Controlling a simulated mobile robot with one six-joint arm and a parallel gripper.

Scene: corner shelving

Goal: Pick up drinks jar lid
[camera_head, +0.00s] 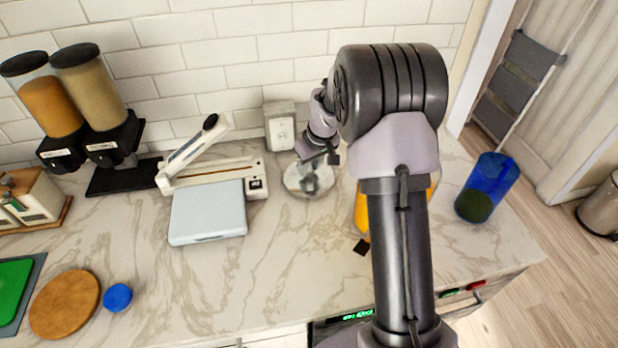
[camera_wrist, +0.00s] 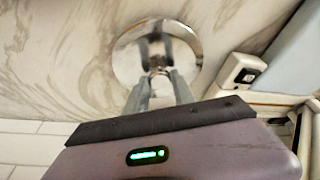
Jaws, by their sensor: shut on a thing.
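The drinks jar lid is a round, shiny metal disc (camera_head: 299,182) lying on the marble counter in the head view, below the wall outlet. It also shows in the wrist view as a mirror-like lid (camera_wrist: 128,62) with a small knob near its middle. My gripper (camera_wrist: 158,78) reaches down over the lid, its two grey fingers closed on the knob. In the head view my gripper (camera_head: 315,178) is partly hidden by my wrist. An orange-filled jar (camera_head: 361,212) stands to the right, mostly hidden behind my arm.
A white laminator-like device (camera_head: 215,172) and a pale blue-grey box (camera_head: 207,213) stand left of the lid. A blue container (camera_head: 488,187) stands at the right counter end. Two dispensers (camera_head: 95,95) stand at the back left. The front middle counter is clear.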

